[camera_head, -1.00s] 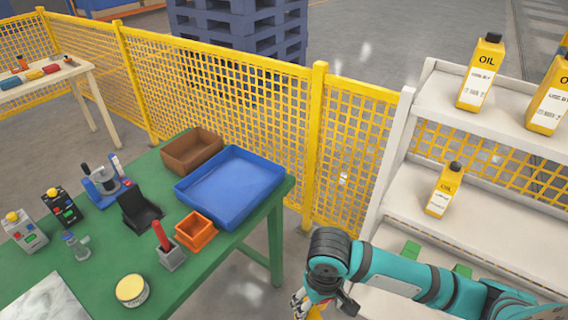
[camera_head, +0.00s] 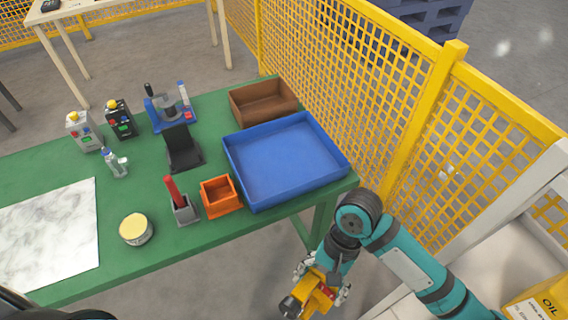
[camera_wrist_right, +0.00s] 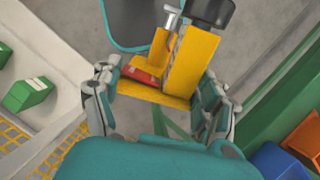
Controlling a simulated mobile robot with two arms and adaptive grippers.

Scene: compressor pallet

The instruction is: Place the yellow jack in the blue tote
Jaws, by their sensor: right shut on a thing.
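My right gripper (camera_head: 322,285) is shut on the yellow jack (camera_head: 312,296), which has a black end and a red patch. It is held over the floor, below the right front corner of the green table. The right wrist view shows the jack (camera_wrist_right: 186,68) between both fingers (camera_wrist_right: 155,100). The blue tote (camera_head: 285,160) is a shallow, empty tray on the table's right end, above and left of the gripper in the head view. Its edge also shows at lower right in the wrist view (camera_wrist_right: 280,160). My left gripper is not seen.
An orange bin (camera_head: 221,197) and a brown bin (camera_head: 264,103) stand beside the tote. A red-handled tool (camera_head: 178,200) and a yellow-lidded can (camera_head: 136,229) are further left on the green table (camera_head: 190,238). A yellow fence (camera_head: 345,75) runs behind. A white shelf (camera_head: 520,215) is at right.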

